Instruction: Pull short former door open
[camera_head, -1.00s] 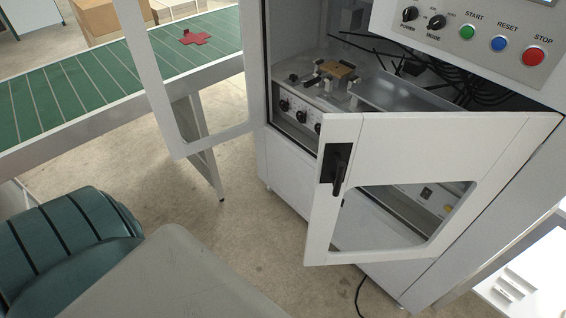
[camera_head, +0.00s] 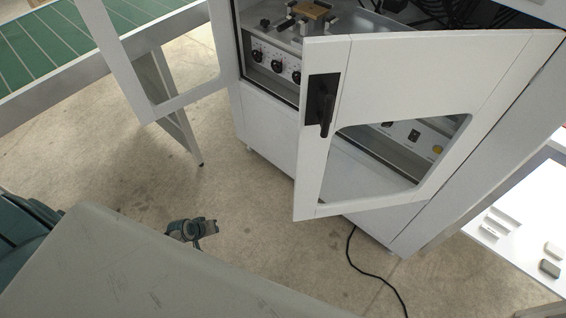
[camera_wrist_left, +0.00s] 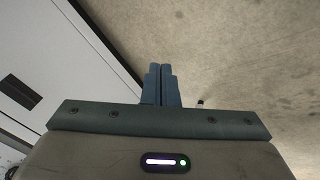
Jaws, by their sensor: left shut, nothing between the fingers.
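The short former door (camera_head: 430,75) is a white panel with a window and a black handle (camera_head: 321,105) near its left edge. It stands ajar, swung out from the white cabinet on its right-hand side. My left gripper (camera_head: 212,226) is low over the floor, left of the door and apart from it, partly hidden by my grey arm. In the left wrist view its fingers (camera_wrist_left: 160,70) are together with nothing between them. A white panel with a dark patch is at the left there; I cannot tell which panel. My right gripper is not in view.
Another white windowed door panel (camera_head: 127,68) stands open at the upper left. A green conveyor (camera_head: 40,48) is behind it. A black cable (camera_head: 372,272) lies on the floor below the cabinet. A white surface (camera_head: 520,225) is at the right. Floor between is clear.

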